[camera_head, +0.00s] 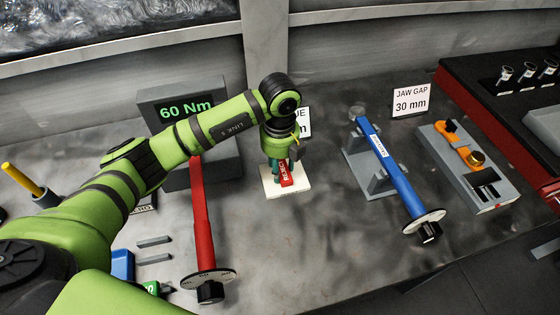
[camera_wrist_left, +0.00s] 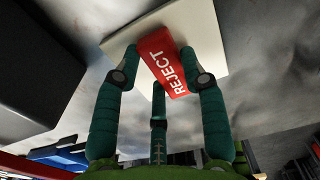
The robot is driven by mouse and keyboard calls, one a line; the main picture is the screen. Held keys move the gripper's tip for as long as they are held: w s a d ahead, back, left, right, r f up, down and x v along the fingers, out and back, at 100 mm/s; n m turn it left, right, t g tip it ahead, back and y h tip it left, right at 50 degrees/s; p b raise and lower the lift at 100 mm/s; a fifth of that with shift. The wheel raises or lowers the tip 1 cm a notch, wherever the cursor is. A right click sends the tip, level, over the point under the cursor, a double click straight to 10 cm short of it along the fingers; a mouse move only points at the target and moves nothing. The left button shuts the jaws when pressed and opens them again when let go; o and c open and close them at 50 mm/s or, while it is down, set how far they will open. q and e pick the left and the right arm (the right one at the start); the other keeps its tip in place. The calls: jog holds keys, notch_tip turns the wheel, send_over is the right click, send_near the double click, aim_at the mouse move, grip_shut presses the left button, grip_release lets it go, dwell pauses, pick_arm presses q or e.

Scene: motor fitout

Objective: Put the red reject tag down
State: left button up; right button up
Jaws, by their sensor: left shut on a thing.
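The red reject tag (camera_head: 286,178) is a small red piece with white lettering. It stands in my left gripper (camera_head: 279,168), over the white square pad (camera_head: 300,187) on the bench. In the left wrist view the teal fingers of the gripper (camera_wrist_left: 160,78) close around the tag (camera_wrist_left: 166,58), whose word REJECT is readable. The white pad (camera_wrist_left: 207,28) shows just behind the tag. I cannot tell whether the tag touches the pad. The fingers hide part of the tag in the head view. My right gripper is not in view.
A red-handled tool (camera_head: 200,215) leans from the 60 Nm display (camera_head: 186,108) on the left. A blue-handled tool (camera_head: 390,170) rests on a grey stand (camera_head: 359,160) to the right. A grey fixture (camera_head: 480,188) lies further right. Bare bench (camera_head: 305,245) lies in front of the pad.

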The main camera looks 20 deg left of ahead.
pick_arm(q)
jog(key=shift+f, duration=0.1)
jog(key=shift+f, duration=0.15)
jog(key=o, duration=0.9)
